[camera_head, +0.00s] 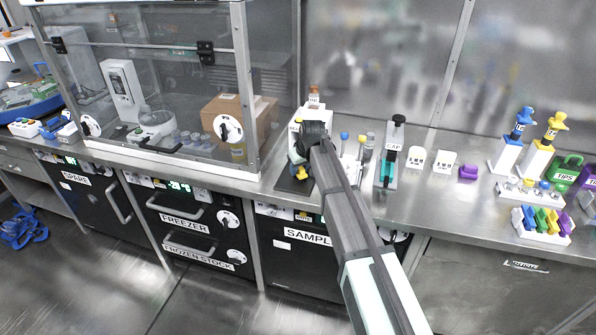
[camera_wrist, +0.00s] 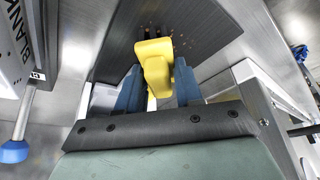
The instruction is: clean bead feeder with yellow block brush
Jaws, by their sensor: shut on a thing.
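My gripper (camera_head: 298,164) is low over the bench, left of its middle in the head view. In the wrist view its blue fingers (camera_wrist: 157,85) are shut on the yellow block brush (camera_wrist: 154,62). I cannot tell whether the brush touches the plate. The dark plate also shows under my gripper in the head view (camera_head: 291,186). A white device with an orange top (camera_head: 314,103) stands just behind, partly hidden by my arm. I cannot tell for certain which part is the bead feeder.
A clear-walled hood (camera_head: 243,95) stands close on the left. Blue-topped rods (camera_head: 344,137) and a green-and-black clamp stand (camera_head: 391,155) are close on the right.

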